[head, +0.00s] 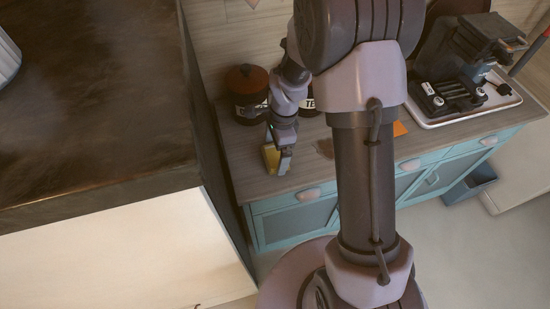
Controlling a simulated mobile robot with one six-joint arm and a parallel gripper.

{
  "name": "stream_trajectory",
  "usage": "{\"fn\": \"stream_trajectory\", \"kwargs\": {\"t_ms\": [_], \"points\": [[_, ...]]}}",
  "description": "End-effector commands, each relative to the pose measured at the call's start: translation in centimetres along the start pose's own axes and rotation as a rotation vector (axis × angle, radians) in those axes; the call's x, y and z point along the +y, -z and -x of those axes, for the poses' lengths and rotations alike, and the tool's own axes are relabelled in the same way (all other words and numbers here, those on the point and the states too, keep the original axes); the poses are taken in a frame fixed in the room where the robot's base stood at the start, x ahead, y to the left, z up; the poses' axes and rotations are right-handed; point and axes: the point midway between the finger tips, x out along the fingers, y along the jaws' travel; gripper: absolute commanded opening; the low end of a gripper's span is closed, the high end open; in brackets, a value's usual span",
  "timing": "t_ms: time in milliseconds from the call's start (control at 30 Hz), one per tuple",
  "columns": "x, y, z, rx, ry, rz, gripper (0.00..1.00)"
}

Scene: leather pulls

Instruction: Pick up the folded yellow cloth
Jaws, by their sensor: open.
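The folded yellow cloth (271,157) is on the grey wooden counter, near its front edge and left of my arm's column. My gripper (281,165) points down at the cloth, with a dark finger on the cloth's right side. The jaws are open, and the cloth appears to be at or between them. The gripper partly hides the cloth, and I cannot tell whether the fingers touch it.
A dark lidded jar (247,92) stands behind the gripper. A coffee machine (470,62) sits on a white tray (437,121) at right. An orange item (400,129) lies beside my arm. A tall dark-topped cabinet (90,110) rises close at left.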

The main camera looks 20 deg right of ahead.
Motion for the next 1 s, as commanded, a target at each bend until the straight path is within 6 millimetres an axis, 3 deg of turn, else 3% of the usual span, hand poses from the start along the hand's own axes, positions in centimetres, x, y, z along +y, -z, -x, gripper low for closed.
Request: {"fn": "stream_trajectory", "kwargs": {"t_ms": [133, 367, 400, 667, 933, 1000], "points": [[0.0, 0.0, 0.2, 0.000, 0.001, 0.000, 0.98], [0.0, 0.0, 0.3, 0.000, 0.001, 0.001, 0.53], [0.0, 0.0, 0.3, 0.000, 0.001, 0.001, 0.51], [-0.1, -0.1, 0.7, 0.000, 0.002, 0.001, 0.51], [-0.1, -0.5, 4.2, 0.001, 0.004, 0.002, 0.51], [1.3, -0.5, 4.1, 0.000, 0.000, 0.001, 0.51]]}}
